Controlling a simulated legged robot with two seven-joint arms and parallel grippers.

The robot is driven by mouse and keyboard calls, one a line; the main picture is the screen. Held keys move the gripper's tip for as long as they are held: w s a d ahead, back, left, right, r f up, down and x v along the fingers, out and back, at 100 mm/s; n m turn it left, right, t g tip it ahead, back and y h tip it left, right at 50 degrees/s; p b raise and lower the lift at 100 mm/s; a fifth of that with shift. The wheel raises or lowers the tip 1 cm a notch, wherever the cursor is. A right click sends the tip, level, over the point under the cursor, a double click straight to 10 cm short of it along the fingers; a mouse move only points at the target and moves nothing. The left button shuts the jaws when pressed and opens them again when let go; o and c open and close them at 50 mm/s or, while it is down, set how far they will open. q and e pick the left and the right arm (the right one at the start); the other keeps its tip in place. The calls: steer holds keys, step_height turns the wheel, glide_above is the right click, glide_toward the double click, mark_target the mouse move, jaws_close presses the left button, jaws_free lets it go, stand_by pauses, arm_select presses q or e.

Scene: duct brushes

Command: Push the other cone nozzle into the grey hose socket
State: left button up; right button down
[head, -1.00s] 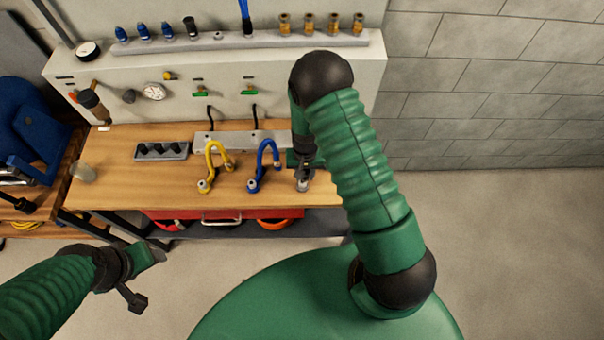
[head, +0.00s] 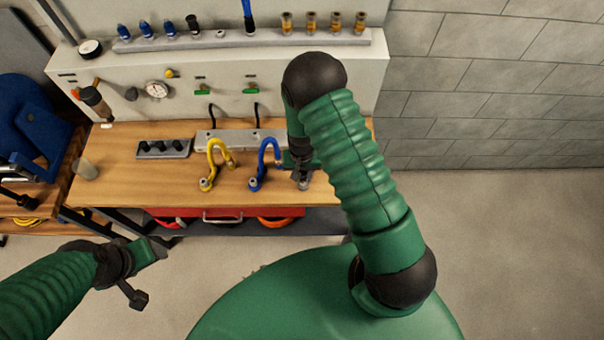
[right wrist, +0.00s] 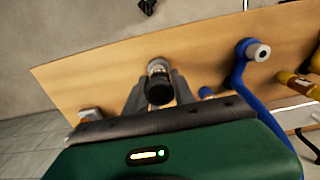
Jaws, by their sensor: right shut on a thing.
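My right gripper (head: 303,178) is over the right part of the bench, beside the blue hose. In the right wrist view its fingers (right wrist: 158,92) are shut on a dark, round piece, probably the cone nozzle (right wrist: 160,92). A grey metal ring (right wrist: 157,66) shows just beyond the dark piece, in line with it. It may be the grey hose socket, but I cannot tell how deep the piece sits. Any grey hose is hidden behind my arm in the head view. My left gripper (head: 152,252) hangs in front of the bench, its jaws unclear.
A yellow hose (head: 212,155) and a blue hose (head: 262,158) stand on the bench (head: 130,185). A rack (head: 270,39) with blue, black and brass fittings tops the panel. The left bench area is mostly clear.

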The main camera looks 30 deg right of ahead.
steer(key=shift+a+r, duration=0.1)
steer(key=shift+a, duration=0.3)
steer(key=shift+d, duration=0.75)
steer(key=shift+a, duration=0.3)
arm_select(q)
steer(key=shift+a+f, duration=0.25)
steer(key=shift+a, duration=0.4)
steer(key=shift+d, duration=0.35)
arm_select(e)
steer(key=shift+d, duration=0.35)
arm_select(q)
steer(key=shift+a+f+b, duration=0.25)
steer(key=shift+f+b, duration=0.15)
steer(key=shift+b, duration=0.2)
arm_select(e)
steer(key=shift+a+f, duration=0.2)
steer(key=shift+f, duration=0.3)
